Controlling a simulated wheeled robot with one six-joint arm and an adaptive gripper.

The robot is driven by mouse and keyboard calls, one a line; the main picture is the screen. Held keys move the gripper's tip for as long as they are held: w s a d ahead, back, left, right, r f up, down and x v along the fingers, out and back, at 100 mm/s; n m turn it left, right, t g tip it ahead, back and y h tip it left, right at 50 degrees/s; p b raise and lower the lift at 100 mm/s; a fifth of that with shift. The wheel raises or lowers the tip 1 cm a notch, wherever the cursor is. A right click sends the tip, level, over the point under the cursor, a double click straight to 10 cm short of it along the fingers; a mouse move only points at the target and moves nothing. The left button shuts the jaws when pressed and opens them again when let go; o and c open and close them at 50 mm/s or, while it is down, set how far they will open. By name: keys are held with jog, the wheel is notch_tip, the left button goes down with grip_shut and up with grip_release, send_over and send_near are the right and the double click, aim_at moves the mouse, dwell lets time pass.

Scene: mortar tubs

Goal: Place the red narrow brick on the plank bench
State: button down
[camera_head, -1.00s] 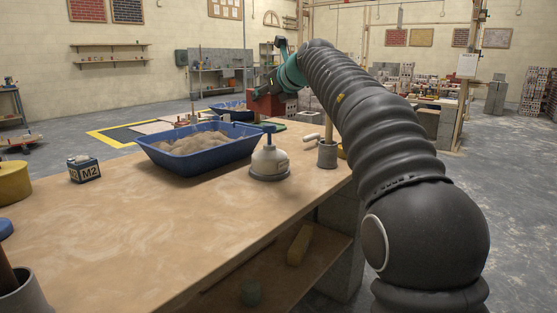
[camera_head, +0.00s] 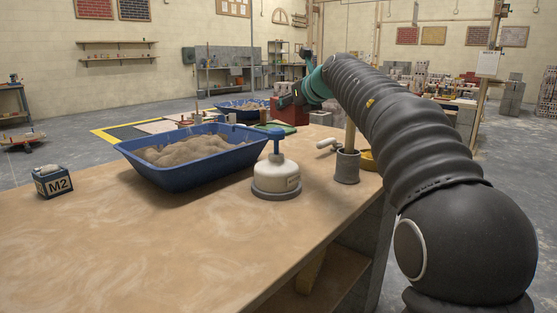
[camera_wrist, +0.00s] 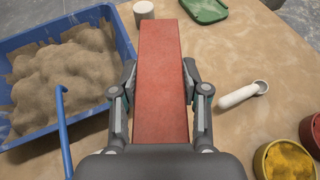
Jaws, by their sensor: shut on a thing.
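The red narrow brick (camera_wrist: 160,40) runs lengthwise between the fingers of my gripper (camera_wrist: 159,74) in the wrist view. The fingers are closed on its two long sides. In the head view the brick (camera_head: 290,111) shows as a red block under my gripper (camera_head: 291,97), beyond the far part of the wooden-topped bench. Its underside is hidden. The bench top (camera_head: 170,235) fills the foreground, but I cannot tell whether it is the plank bench that is named.
A blue tub of sand (camera_head: 190,178) and a white container with a blue top (camera_head: 276,178) stand on the bench. A grey cup (camera_head: 347,167), a white-handled tool (camera_wrist: 243,95), a yellow-filled bowl (camera_wrist: 286,160) and a green tray (camera_wrist: 206,8) are near the brick.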

notch_tip(320, 180, down, 13)
jog(key=b, duration=0.5)
jog(key=shift+r, duration=0.1)
jog(key=c, duration=0.6)
grip_release()
jog(key=shift+f, duration=0.2)
jog(key=shift+r, duration=0.2)
jog(key=v, duration=1.2)
jog(key=shift+f+p, duration=0.1)
jog(key=shift+p, duration=0.2)
